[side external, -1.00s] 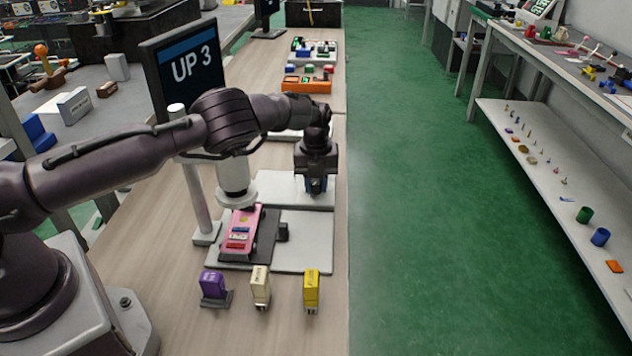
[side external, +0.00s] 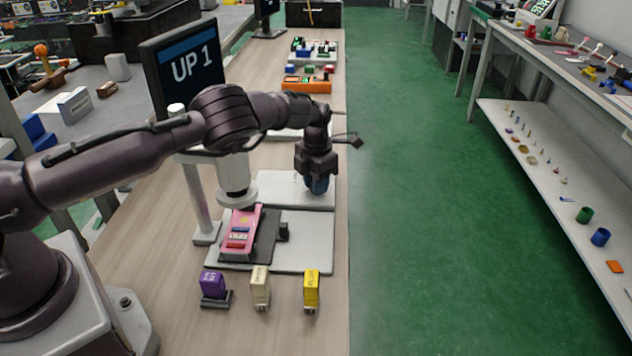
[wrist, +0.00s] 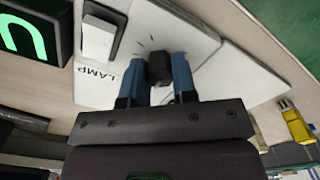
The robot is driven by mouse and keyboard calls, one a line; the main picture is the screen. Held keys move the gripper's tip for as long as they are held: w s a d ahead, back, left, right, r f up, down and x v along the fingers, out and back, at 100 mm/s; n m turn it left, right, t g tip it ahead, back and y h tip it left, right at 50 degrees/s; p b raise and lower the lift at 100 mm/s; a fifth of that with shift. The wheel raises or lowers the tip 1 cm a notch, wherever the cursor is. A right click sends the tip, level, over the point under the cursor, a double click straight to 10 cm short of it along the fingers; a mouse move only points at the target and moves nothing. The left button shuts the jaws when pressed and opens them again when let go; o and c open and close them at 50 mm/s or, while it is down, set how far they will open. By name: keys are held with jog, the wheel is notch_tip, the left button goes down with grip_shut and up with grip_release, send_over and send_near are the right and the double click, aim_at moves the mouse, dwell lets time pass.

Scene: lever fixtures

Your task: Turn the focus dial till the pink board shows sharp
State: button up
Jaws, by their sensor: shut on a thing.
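The pink board (side external: 240,232) lies on a dark carrier on a white base plate, under the white scope head (side external: 236,182). The screen (side external: 188,67) reads "UP 1". My gripper (side external: 318,190) is low over a second white plate (side external: 275,188) behind the board. In the wrist view, my gripper's blue fingers (wrist: 157,82) are shut on the dark focus dial (wrist: 160,66), one on each side. The arm hides the dial in the side view. Short tick marks show on the plate beside the dial.
A white switch (wrist: 98,36) labelled "LAMP" stands near the dial. Purple (side external: 213,286), cream (side external: 261,286) and yellow (side external: 311,288) blocks stand at the front. An orange tray (side external: 306,86) lies farther back. The table's right edge is close to my gripper.

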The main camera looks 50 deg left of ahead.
jog(key=shift+m, duration=2.3)
jog(key=o, duration=0.9)
notch_tip(320, 180, up, 13)
